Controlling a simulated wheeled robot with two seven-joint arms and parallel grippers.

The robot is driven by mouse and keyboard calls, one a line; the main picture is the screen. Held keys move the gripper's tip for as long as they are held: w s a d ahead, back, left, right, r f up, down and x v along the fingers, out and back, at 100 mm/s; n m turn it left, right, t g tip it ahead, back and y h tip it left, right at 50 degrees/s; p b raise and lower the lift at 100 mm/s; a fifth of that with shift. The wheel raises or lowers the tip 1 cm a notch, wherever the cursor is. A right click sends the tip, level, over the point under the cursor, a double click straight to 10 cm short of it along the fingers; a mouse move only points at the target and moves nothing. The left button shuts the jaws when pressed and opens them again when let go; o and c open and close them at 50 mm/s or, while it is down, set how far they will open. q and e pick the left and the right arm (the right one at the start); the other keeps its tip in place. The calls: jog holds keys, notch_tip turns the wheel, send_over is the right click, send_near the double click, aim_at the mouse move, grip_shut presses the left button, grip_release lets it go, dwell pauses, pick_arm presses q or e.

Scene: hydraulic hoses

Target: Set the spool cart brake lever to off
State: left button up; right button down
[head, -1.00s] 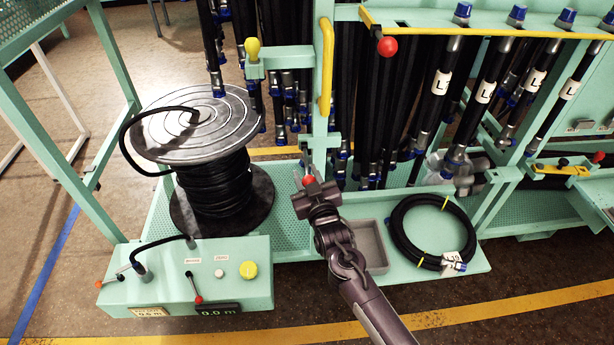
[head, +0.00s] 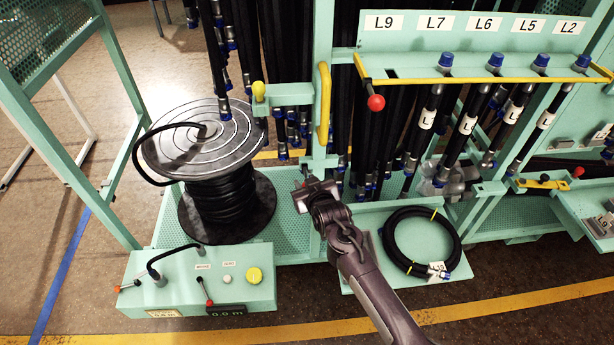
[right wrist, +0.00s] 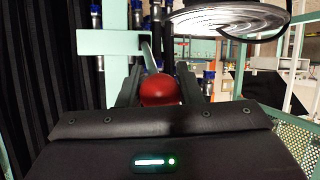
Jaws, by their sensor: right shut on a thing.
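The brake lever's red ball knob (right wrist: 160,90) sits between the two dark fingers of my right gripper (right wrist: 160,88) in the right wrist view. A thin grey rod (right wrist: 148,56) runs up from the knob to a pale green bracket. In the head view my right gripper (head: 305,181) is at the foot of the green post (head: 321,130), right of the black hose spool (head: 218,195), and mostly covers the knob. The gripper is shut on the knob. My left gripper is not in view. I cannot read any on or off marking by the lever.
A control box (head: 150,300) with small levers and buttons stands at front left. A coiled hose (head: 392,245) lies on the tray right of my arm. Hanging hoses (head: 345,80) crowd behind the post. A red-knobbed yellow bar (head: 480,80) crosses upper right.

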aim_at(306, 175)
jog(key=shift+w+r+g+p, duration=0.35)
jog(key=shift+r+p, duration=0.1)
jog(key=shift+r, duration=0.15)
jog(key=shift+w+r+g+p, duration=0.2)
jog(key=shift+r+g+p, duration=0.2)
jog(key=shift+r, duration=0.15)
jog(key=shift+w+r, duration=0.55)
jog(key=shift+r, duration=0.15)
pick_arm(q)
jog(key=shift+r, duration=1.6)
pick_arm(e)
jog(key=shift+w+r, duration=1.05)
jog(key=shift+w, duration=0.3)
jog(key=shift+d+f, duration=0.1)
jog(key=c, duration=1.3)
grip_release()
jog(key=shift+c, duration=0.2)
jog(key=o, duration=0.3)
jog(key=shift+w+f, duration=0.1)
jog(key=shift+f, duration=0.1)
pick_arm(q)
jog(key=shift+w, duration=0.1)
